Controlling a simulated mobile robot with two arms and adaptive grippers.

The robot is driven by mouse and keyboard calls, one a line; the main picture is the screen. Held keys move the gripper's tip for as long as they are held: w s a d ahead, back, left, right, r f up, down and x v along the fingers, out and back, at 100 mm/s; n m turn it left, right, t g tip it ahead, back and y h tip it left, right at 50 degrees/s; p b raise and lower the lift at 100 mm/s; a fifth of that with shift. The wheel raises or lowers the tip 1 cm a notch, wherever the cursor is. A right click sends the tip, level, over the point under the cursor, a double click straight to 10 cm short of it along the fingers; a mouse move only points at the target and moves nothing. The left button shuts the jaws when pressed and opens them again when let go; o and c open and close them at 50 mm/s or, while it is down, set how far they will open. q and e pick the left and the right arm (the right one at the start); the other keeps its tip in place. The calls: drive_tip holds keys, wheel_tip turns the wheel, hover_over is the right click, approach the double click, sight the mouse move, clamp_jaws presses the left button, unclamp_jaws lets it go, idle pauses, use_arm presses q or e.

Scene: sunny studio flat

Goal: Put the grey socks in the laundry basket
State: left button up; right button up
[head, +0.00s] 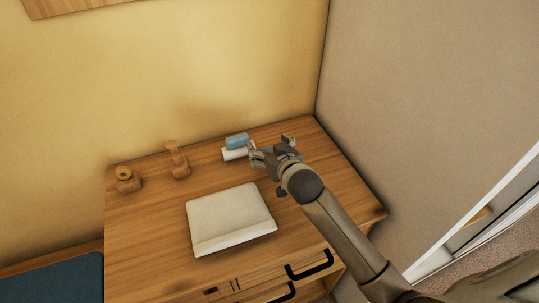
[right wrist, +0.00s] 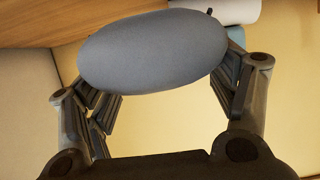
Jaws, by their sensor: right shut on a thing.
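My right gripper (head: 271,148) is over the back right part of a wooden dresser top. In the right wrist view it is shut on the grey socks (right wrist: 152,50), a smooth grey oval bundle held across between its two fingers. In the head view I cannot make out the socks clearly; the gripper mostly hides them. The laundry basket is in neither view. My left gripper is not in view.
The wooden dresser (head: 150,228) stands in a corner. On it are a blue roll (head: 237,141), a white roll (head: 232,154), a flat white item (head: 230,215) and two small wooden objects (head: 128,181) (head: 178,163). Black handles (head: 310,268) show on its front.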

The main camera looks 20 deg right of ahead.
drive_tip(key=shift+f, duration=1.4)
drive_tip(key=shift+f, duration=0.25)
drive_tip(key=o, duration=0.9)
drive_tip(key=shift+r, duration=0.1)
drive_tip(key=shift+c, duration=0.2)
